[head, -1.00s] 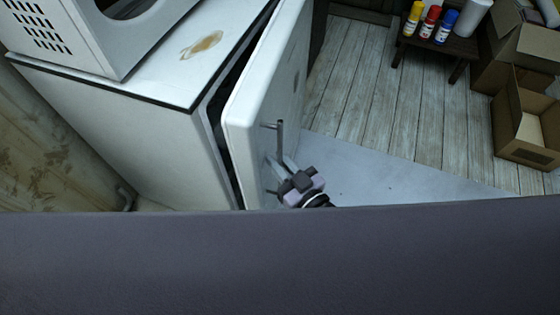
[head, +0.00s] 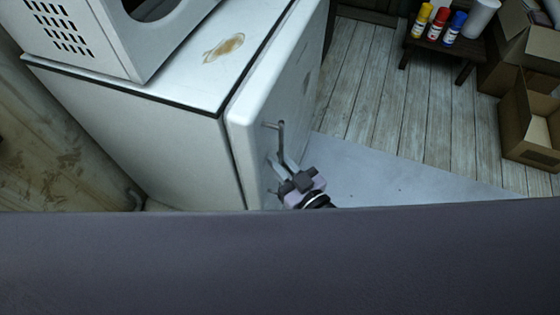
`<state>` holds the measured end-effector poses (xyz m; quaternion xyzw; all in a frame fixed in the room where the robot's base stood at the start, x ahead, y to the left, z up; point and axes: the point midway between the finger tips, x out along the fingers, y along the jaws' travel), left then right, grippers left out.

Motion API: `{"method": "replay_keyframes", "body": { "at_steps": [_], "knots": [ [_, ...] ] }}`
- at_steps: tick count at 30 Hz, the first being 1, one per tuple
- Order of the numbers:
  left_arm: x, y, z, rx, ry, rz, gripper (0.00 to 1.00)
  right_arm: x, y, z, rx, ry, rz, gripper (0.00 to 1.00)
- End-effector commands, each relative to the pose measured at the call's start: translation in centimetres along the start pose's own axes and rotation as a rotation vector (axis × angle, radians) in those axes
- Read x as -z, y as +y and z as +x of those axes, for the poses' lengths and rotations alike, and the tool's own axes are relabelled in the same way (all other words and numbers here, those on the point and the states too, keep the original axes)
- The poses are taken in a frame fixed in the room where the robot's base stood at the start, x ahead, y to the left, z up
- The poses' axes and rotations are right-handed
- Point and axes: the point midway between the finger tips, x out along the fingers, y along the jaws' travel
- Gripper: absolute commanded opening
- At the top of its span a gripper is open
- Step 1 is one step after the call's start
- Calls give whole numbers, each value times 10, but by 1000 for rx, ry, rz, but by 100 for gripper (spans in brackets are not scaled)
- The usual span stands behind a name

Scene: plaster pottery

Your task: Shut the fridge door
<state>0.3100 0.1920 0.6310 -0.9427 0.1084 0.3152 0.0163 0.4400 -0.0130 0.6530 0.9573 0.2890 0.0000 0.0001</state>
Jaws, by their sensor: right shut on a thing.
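The white fridge (head: 150,135) stands at the left, its top marked by a brown stain. Its door (head: 262,100) lies against or almost against the body, with only a thin dark line between them; I cannot tell if it is fully sealed. A grey bar handle (head: 281,138) sits on the door's outer face. My right gripper (head: 281,168) is at the lower end of the handle, shut on it, with the fingers close to the door's face. The lower part of the door is hidden. My left gripper is not in view.
A white appliance (head: 150,45) stands on the fridge. At the upper right are a small dark table (head: 440,45) with several bottles and open cardboard boxes (head: 530,130). The plank floor (head: 375,95) right of the door is clear.

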Motion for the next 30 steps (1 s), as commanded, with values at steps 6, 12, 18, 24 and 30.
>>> {"method": "replay_keyframes", "body": {
  "at_steps": [6,12,18,24,30],
  "knots": [
    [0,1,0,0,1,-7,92,0,-3,0,4,1,0,0],
    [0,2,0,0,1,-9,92,1,-5,1,8,1,1,0],
    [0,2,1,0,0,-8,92,1,-6,2,8,1,1,0],
    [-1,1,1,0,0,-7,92,1,-6,2,9,1,-1,20],
    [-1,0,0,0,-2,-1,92,1,-6,2,9,1,-1,29]
  ]
}}
